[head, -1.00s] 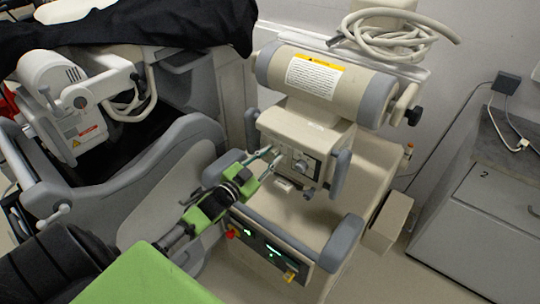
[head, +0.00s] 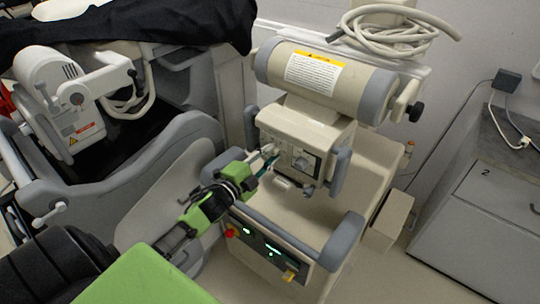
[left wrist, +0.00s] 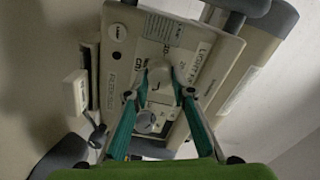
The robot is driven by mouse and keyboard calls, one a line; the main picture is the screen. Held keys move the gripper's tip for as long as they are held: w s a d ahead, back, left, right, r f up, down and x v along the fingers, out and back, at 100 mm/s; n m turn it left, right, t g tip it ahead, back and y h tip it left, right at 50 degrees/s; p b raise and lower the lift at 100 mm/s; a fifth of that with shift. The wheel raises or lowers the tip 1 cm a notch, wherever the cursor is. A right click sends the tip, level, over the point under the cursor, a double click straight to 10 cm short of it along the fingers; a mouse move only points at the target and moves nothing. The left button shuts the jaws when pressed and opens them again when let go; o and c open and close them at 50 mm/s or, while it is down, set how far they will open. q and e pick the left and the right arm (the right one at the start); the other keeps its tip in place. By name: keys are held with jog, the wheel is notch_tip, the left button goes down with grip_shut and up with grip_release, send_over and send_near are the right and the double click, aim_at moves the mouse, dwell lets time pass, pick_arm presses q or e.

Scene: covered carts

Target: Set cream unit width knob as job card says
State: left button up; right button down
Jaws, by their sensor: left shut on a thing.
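The cream unit (head: 300,130) stands at the centre of the head view, with a small control box under its thick cylinder. The box's front panel has a round dial (head: 302,163), which shows in the left wrist view as a pale dial (left wrist: 147,122). My left gripper (head: 268,154) is at the panel's left part. In the left wrist view its teal fingers (left wrist: 157,82) are on either side of a pale rounded knob (left wrist: 158,72), shut on it. The knob's setting and most panel print are unreadable. My right gripper is not in view. I see no job card.
Grey bumper handles (head: 343,242) and a lit lower panel (head: 268,246) sit below my left gripper. A grey and white machine (head: 60,100) under black cloth (head: 150,25) stands at left. A grey cabinet (head: 490,215) is at right.

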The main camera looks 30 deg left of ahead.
pick_arm(q)
jog(key=shift+m, duration=0.6)
jog(key=o, duration=1.1)
jog(key=s, duration=1.2)
jog(key=shift+a, duration=0.4)
jog(key=shift+f, duration=0.1)
